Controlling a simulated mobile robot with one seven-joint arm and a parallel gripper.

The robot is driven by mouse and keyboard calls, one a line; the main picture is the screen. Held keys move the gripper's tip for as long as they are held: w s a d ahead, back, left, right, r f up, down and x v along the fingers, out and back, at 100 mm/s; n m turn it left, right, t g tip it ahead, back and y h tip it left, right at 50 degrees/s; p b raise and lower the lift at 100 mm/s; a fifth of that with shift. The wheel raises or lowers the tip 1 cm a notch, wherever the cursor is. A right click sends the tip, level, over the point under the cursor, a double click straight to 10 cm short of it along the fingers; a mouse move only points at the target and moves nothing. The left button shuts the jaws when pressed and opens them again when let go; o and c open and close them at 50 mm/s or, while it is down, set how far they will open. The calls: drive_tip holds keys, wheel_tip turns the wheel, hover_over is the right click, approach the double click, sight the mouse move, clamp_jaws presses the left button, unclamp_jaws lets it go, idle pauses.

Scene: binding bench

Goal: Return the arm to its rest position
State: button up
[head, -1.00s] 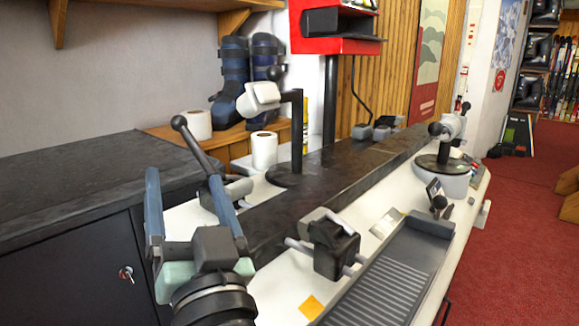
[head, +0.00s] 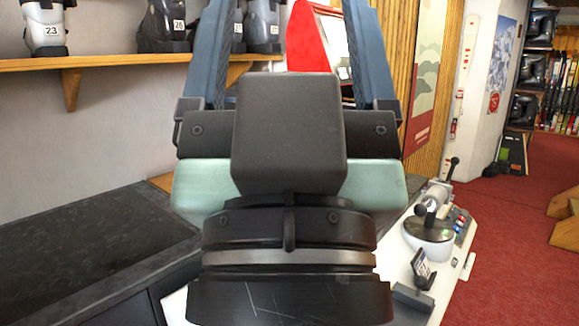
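My gripper (head: 292,22) fills the middle of the head view, close to the camera and pointing up. Its two blue fingers stand wide apart, with their tips at or past the top edge. Nothing shows held between them. The gripper body hides most of the workbench and whatever stands behind it.
A white bench (head: 412,262) shows at the right with a round-based clamp device (head: 428,235) on it. A dark countertop (head: 90,245) lies at the left. A wooden shelf (head: 110,68) with boots is at upper left. Red carpet (head: 520,230) is open at right.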

wheel_tip(320, 180, up, 13)
drive_tip(key=p, duration=1.1)
drive_tip(key=shift+r, duration=0.15)
